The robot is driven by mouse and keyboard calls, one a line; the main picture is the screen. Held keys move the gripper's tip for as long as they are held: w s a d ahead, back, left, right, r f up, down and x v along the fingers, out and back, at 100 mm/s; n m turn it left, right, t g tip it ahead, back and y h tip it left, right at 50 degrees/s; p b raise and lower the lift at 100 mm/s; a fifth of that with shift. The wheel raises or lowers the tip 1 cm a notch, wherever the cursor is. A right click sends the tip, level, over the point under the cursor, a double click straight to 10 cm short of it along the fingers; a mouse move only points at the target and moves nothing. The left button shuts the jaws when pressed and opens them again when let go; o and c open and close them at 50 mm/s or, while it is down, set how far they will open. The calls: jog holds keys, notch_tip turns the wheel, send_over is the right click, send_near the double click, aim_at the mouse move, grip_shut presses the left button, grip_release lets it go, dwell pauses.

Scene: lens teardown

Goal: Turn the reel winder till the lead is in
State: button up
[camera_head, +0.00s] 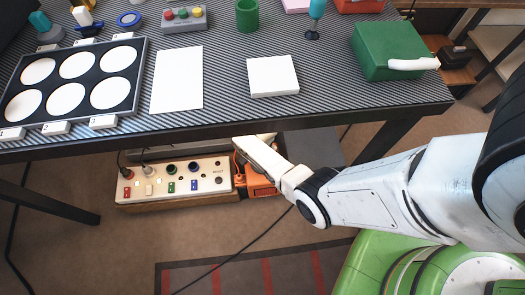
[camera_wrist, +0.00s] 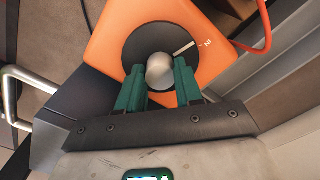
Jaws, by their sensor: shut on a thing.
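The reel winder is an orange box; in the head view its orange body (camera_head: 262,184) sits on a low shelf under the table's front edge, partly hidden by my arm. In the wrist view the orange housing (camera_wrist: 105,40) carries a dark round dial with a white mark near the word "IN" at upper right. A pale round knob (camera_wrist: 159,70) stands at the dial's middle. My gripper (camera_wrist: 159,85) has its green fingers on either side of the knob, shut on it. An orange lead (camera_wrist: 266,25) runs along the housing's upper right side; in the head view orange cord shows beside the box.
A cream control panel (camera_head: 175,182) with colored knobs and jacks stands left of the winder. The table (camera_head: 225,115) overhangs above, holding a lens tray (camera_head: 143,75), a white sheet, a white block and a green box (camera_head: 390,50). A dark cable crosses the floor.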

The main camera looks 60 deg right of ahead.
jog(key=shift+m, duration=1.1)
jog(key=o, duration=1)
jog(key=shift+o, duration=0.2)
jog(key=shift+r+p, duration=0.1)
jog(key=shift+p, duration=0.2)
notch_tip(320, 180, up, 11)
jog(key=p, duration=0.5)
jog(key=shift+f+p, duration=0.2)
jog(key=shift+p, duration=0.2)
jog(key=shift+s, duration=0.1)
